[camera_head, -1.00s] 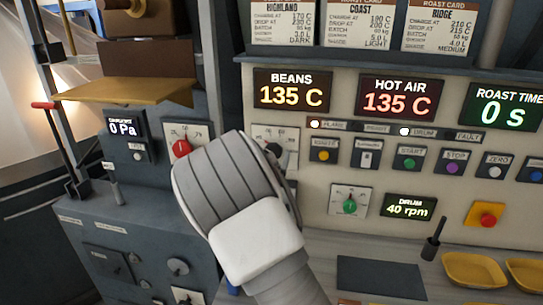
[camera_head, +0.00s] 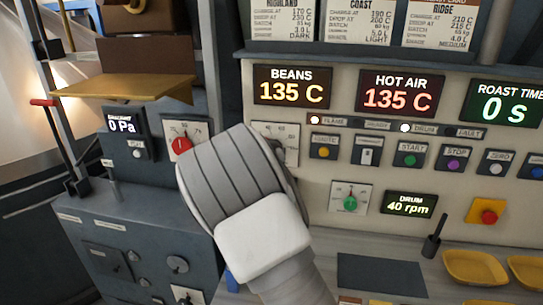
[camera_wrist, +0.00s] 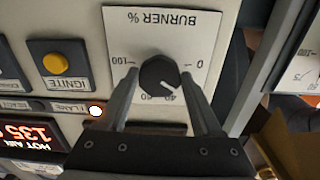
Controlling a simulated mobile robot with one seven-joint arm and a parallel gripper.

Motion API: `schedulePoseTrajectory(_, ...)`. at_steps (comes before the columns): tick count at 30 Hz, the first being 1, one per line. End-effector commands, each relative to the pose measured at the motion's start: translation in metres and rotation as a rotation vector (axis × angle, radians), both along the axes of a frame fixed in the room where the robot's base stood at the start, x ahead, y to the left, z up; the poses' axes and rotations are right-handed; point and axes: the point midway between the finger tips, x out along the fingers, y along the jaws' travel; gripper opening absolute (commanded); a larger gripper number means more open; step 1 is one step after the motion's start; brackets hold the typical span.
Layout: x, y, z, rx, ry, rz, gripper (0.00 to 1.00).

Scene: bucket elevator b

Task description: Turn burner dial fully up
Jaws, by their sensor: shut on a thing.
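The burner dial (camera_wrist: 160,77) is a round black knob with a white mark, on a white plate (camera_wrist: 190,30) labelled BURNER %. The wrist view shows the plate upside down, with 0 at right and 100 at left. The mark points to the lower right, near the 40. My gripper (camera_wrist: 160,80) has one finger on each side of the knob and is shut on it. In the head view my wrist hides the dial, and only part of the burner plate (camera_head: 290,135) shows.
The yellow ignite button (camera_wrist: 56,63) and lit flame lamp (camera_wrist: 96,110) sit beside the plate. A red dial (camera_head: 181,145) is left of my wrist; a green dial (camera_head: 350,203) is to its right. BEANS (camera_head: 291,86) and HOT AIR (camera_head: 400,91) displays read 135 C.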

Motion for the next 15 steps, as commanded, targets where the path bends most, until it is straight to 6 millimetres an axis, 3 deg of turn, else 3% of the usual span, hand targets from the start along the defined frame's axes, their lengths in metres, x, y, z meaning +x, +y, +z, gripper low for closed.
schedulePoseTrajectory(15,0.0003,0.0003,-0.0068,0.402,-0.084,0.000,0.11)
